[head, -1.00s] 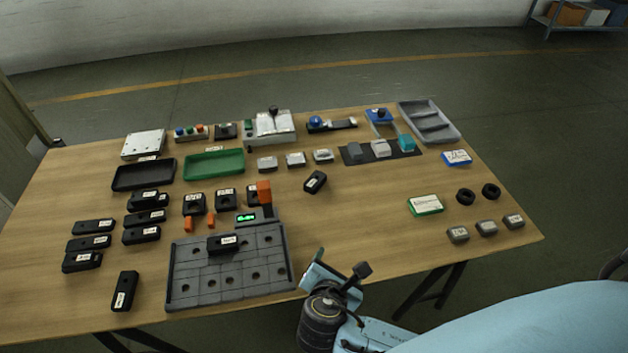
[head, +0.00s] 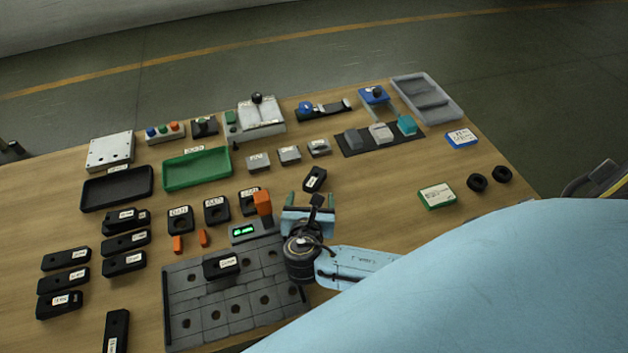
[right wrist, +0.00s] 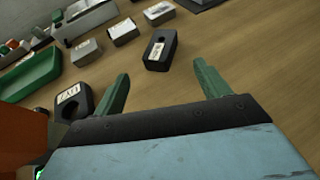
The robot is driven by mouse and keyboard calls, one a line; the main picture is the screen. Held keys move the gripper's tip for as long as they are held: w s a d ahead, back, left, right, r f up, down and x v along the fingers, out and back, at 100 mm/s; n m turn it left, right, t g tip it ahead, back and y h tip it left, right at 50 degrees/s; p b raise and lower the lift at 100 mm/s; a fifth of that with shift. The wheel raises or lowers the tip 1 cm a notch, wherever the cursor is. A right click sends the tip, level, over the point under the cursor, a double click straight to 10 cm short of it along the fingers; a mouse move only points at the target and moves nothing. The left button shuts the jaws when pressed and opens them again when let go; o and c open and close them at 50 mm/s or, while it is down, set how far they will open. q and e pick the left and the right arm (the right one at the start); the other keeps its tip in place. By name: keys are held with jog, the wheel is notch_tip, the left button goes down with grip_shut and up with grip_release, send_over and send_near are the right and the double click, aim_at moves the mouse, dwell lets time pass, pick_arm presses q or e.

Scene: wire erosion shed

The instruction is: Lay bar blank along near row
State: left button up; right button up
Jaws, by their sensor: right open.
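A small black labelled block (head: 315,179) lies alone, turned at an angle, mid-table; it also shows in the right wrist view (right wrist: 160,50). My right gripper (head: 310,199) is open, its green fingers pointing toward this block, nothing between them; in the right wrist view its fingertips (right wrist: 161,72) are short of the block. A grey slotted plate with holes (head: 230,302) is at the near edge, with a black labelled block (head: 221,265) on it. More black bars (head: 66,259) lie at left, one (head: 116,330) near the front. I cannot tell which is the bar blank. My left gripper is out of view.
An orange-topped device with a green display (head: 264,203) stands close left of my right gripper. Green (head: 197,170) and black (head: 117,188) trays and small grey blocks (head: 289,154) are behind.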

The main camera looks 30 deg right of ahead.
aim_at(312, 187)
jog(key=shift+b+x, duration=0.65)
jog(key=shift+x, duration=2.55)
jog(key=shift+r, duration=0.15)
jog(key=shift+c, duration=0.4)
jog(key=shift+w, duration=0.1)
grip_shut()
